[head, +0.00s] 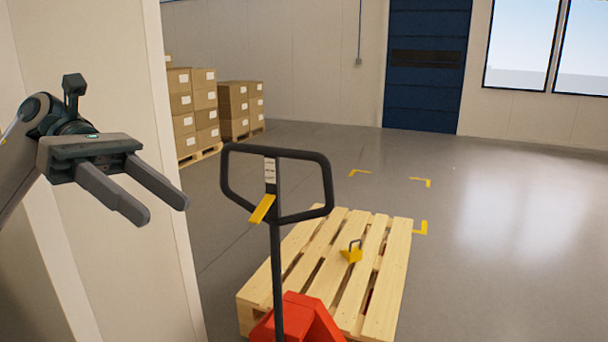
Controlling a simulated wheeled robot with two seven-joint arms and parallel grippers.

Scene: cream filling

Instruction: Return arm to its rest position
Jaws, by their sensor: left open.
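My left gripper (167,205) is at the left of the head view, raised in front of a pale wall or column. Its two grey fingers are apart, with nothing between them, and point right and slightly down. The gripper is to the left of the pallet jack handle (327,180) and apart from it. My right gripper is not in view.
A red pallet jack (300,318) with a black looped handle and yellow lever (262,208) stands at a wooden pallet (395,270). A small yellow object (351,254) lies on the pallet. Stacked boxes (236,105) stand behind. Floor at right is clear.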

